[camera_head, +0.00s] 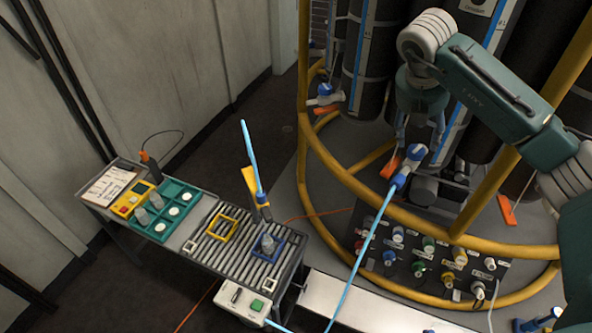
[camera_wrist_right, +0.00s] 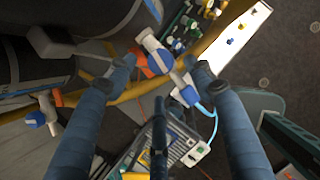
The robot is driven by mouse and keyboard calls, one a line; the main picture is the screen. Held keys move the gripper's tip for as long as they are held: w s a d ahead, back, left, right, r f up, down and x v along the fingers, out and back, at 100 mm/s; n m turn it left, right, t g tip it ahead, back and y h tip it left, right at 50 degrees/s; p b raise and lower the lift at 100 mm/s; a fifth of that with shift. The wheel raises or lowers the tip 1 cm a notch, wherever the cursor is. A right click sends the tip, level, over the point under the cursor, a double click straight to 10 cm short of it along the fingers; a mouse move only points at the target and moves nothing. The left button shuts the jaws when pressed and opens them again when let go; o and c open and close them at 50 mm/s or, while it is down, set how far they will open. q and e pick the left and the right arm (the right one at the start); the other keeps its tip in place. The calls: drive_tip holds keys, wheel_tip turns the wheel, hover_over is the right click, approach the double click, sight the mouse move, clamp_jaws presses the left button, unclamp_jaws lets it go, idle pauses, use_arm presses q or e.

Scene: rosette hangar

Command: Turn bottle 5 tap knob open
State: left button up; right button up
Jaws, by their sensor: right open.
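A tap with a white body (camera_head: 405,167), a blue knob (camera_head: 416,152) and an orange tag-like part (camera_head: 390,168) sits low in front of the dark bottles. A light blue hose (camera_head: 365,245) runs down from it. I cannot read which bottle number it belongs to. My right gripper (camera_head: 419,138) is open and points down just above this tap. In the right wrist view its fingertips (camera_wrist_right: 161,68) stand apart, with the tap's blue knob (camera_wrist_right: 146,37) and orange part (camera_wrist_right: 159,62) showing between and beyond them. No contact is clear. My left gripper is not in view.
Yellow rails (camera_head: 340,172) ring the bottles (camera_head: 372,55). A panel (camera_head: 425,262) of several coloured connectors sits below. A roller cart (camera_head: 232,265) with a green tray (camera_head: 183,190) stands at left. Another tap (camera_wrist_right: 42,117) shows left in the wrist view.

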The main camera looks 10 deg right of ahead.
drive_tip(key=w+v, duration=0.1)
drive_tip(key=v, duration=0.4)
drive_tip(key=s+a+f+n+y, duration=0.1)
drive_tip(key=a+f+n+y, duration=0.2)
drive_tip(key=a, duration=1)
drive_tip(key=s+a+f+n+y, duration=0.2)
drive_tip(key=a+f+y, duration=0.4)
drive_tip(key=a, duration=0.8)
drive_tip(key=shift+n+g+y, duration=0.3)
drive_tip(key=shift+n+y, duration=0.3)
drive_tip(key=shift+y, duration=0.2)
drive_tip(key=shift+s+a+f, duration=0.15)
drive_tip(key=shift+a, duration=0.05)
